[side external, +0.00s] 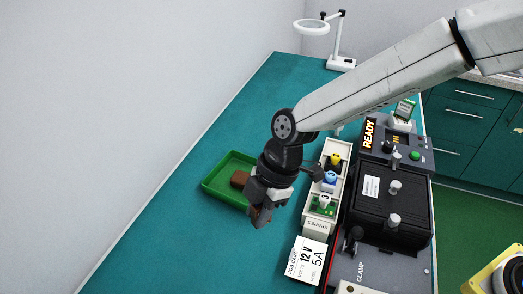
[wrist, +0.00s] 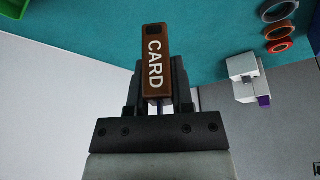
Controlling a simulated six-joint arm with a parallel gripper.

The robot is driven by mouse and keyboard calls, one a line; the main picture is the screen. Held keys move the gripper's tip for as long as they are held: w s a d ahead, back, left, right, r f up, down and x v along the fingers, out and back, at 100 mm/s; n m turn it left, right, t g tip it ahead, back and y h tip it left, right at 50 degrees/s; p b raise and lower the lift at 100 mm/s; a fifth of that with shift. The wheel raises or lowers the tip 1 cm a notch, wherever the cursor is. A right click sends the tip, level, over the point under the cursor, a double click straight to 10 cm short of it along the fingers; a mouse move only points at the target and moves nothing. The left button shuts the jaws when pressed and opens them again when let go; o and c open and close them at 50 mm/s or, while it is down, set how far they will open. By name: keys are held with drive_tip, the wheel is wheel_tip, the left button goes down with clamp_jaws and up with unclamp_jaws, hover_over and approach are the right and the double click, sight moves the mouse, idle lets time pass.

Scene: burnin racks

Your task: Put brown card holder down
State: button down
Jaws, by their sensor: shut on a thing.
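The brown card holder (wrist: 155,62) is labelled CARD and sits between the jaws of my gripper (wrist: 156,95) in the wrist view. In the side view my gripper (side external: 263,205) points down and is shut on the holder (side external: 261,217), whose brown end shows below the jaws. It appears to be above the teal bench, in front of the green tray; its exact height is hard to tell.
The green tray (side external: 212,190) holds a brown block (side external: 240,179). Right of my gripper stand a pale SPARES rack (side external: 318,228) with coloured parts, a job card (side external: 306,260) and a black machine (side external: 385,205) with a READY display. The bench (side external: 160,235) at left front is clear.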

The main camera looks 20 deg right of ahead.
drive_tip(key=s+a+n+g, duration=0.1)
drive_tip(key=s+a+n, duration=0.2)
drive_tip(key=s+a, duration=0.7)
drive_tip(key=shift+w+a+f, duration=1.2)
drive_tip(key=shift+a+f, duration=0.15)
drive_tip(key=shift+f, duration=0.2)
drive_tip(key=shift+w+a+f, duration=1.15)
drive_tip(key=shift+a+f, duration=0.2)
drive_tip(key=shift+f, duration=0.25)
drive_tip(key=shift+w+a+f, duration=1.2)
drive_tip(key=shift+a+f, duration=0.15)
drive_tip(key=shift+f, duration=0.2)
drive_tip(key=shift+w+a+f+h, duration=0.15)
drive_tip(key=shift+f+h, duration=0.1)
drive_tip(key=shift+h, duration=0.05)
drive_tip(key=shift+f, duration=1.6)
drive_tip(key=shift+f, duration=0.1)
drive_tip(key=shift+c, duration=2.4)
unclamp_jaws()
